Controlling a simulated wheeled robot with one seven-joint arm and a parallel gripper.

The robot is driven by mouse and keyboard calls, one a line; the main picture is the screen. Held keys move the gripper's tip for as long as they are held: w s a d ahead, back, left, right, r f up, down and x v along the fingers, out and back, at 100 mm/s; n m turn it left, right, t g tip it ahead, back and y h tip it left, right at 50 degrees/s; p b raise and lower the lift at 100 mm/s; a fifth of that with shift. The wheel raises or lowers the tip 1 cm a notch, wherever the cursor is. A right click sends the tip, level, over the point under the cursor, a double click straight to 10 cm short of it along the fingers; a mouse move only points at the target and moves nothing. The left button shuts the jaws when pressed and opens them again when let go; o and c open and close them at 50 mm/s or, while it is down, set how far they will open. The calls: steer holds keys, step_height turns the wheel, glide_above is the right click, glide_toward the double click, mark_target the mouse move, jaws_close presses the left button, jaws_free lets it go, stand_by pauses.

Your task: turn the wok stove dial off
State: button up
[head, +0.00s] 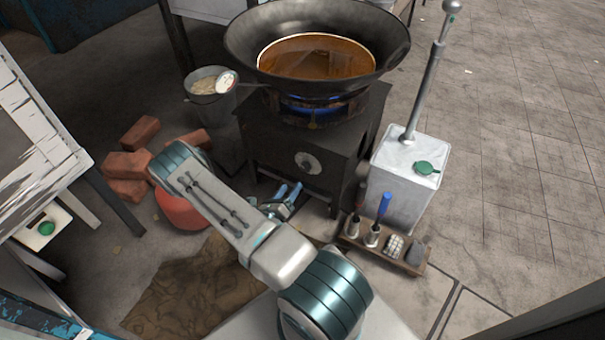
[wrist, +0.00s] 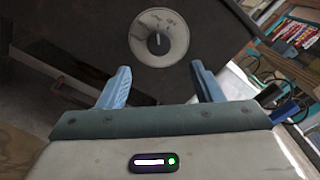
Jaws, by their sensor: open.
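The wok stove (head: 290,155) is a dark box under a large black wok (head: 388,50) holding brown liquid. Blue flame (head: 305,103) shows under the wok. The round pale dial (head: 308,163) is on the stove's front face. In the wrist view the dial (wrist: 158,38) has a dark central knob and lies ahead of the fingers, between them and a little above. My gripper (head: 287,194) is low in front of the stove. In the wrist view its blue fingers (wrist: 158,85) are apart, with nothing between them and a gap to the dial.
A white canister (head: 395,185) with a tall rod stands right of the stove. A wooden rack (head: 405,262) with tools is in front of it. A bucket (head: 215,110), red bricks (head: 127,167) and a red round object (head: 180,208) are at left. Tiled floor at right is open.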

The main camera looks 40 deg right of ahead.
mark_target(305, 169)
steer(key=x, duration=0.3)
steer(key=b+x, duration=0.1)
steer(key=x, duration=0.2)
steer(key=b+x, duration=0.1)
steer(key=x, duration=0.2)
steer(key=shift+f, duration=0.25)
steer(key=shift+d+r, duration=0.1)
steer(key=shift+d, duration=0.1)
steer(key=shift+w+r, duration=0.1)
steer(key=shift+r, duration=0.05)
steer(key=c, duration=1)
